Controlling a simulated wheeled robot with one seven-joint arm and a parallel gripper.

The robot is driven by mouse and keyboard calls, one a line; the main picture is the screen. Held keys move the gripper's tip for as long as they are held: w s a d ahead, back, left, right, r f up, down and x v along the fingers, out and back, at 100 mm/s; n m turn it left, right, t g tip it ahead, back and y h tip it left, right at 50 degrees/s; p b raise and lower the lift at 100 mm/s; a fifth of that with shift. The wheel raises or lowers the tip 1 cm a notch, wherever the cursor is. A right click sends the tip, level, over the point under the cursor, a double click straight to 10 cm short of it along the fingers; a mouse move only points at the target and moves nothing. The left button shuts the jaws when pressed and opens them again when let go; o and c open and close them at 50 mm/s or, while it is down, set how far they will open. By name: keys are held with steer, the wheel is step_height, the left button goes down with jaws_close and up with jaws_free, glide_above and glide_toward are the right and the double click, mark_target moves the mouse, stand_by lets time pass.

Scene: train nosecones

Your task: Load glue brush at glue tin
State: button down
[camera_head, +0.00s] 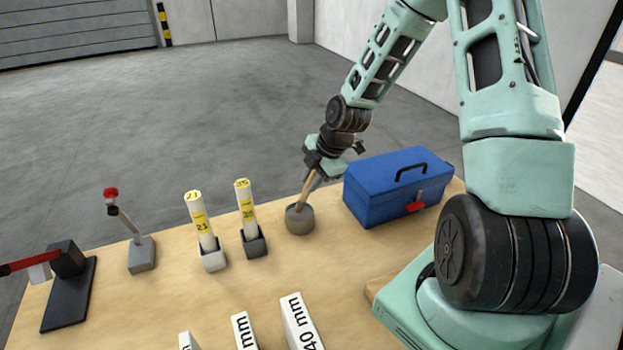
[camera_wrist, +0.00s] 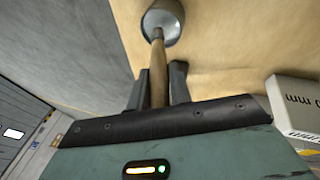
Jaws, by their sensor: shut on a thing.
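The glue tin (camera_head: 300,219) is a small round grey-brown pot near the back edge of the table, left of the blue toolbox. The glue brush (camera_head: 306,192) has a wooden handle and slants down into the tin. My gripper (camera_head: 318,172) is above the tin and shut on the brush handle. In the wrist view the brush handle (camera_wrist: 157,75) runs between the two dark fingers of my gripper (camera_wrist: 160,82) towards the glue tin (camera_wrist: 176,12), whose inside looks pale grey. The brush's bristle end cannot be made out.
A blue toolbox (camera_head: 398,186) stands close right of the tin. Two labelled white tubes (camera_head: 202,222) (camera_head: 246,212) stand in holders to the left. A grey stand with a red top (camera_head: 140,252) is further left. White blocks marked in mm (camera_head: 301,322) stand in front.

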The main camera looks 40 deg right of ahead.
steer(key=shift+f+b, duration=0.4)
steer(key=shift+f, duration=0.35)
stand_by(1.6)
step_height(320, 180, up, 7)
steer(key=p, duration=0.6)
steer(key=shift+r+p, duration=0.15)
steer(key=shift+p, duration=0.2)
stand_by(0.6)
